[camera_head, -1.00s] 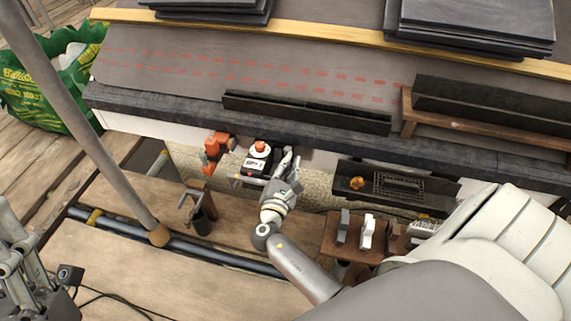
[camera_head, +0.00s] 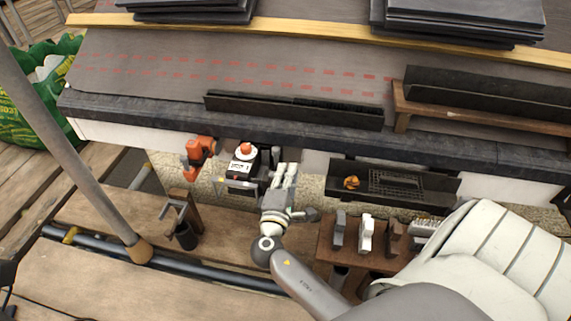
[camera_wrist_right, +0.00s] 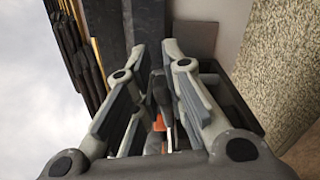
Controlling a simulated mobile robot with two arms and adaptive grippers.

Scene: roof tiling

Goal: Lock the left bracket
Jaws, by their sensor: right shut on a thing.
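My right gripper (camera_head: 284,178) is at a black device with a white label and orange knob (camera_head: 243,165), just below the roof edge. In the right wrist view the gripper's fingers (camera_wrist_right: 156,52) stand either side of a dark grey piece (camera_wrist_right: 160,95) with an orange part (camera_wrist_right: 160,122), and it is shut on this piece. I cannot tell for sure whether this piece belongs to the left bracket. Its far side is hidden by the fingers. My left gripper is not in view.
An orange tool (camera_head: 197,154) hangs left of the device. A black tray (camera_head: 400,188) is to the right. A small wooden shelf (camera_head: 350,262) holds several blocks. The roof edge (camera_head: 290,136) runs above, and a grey pole (camera_head: 60,135) slants at left.

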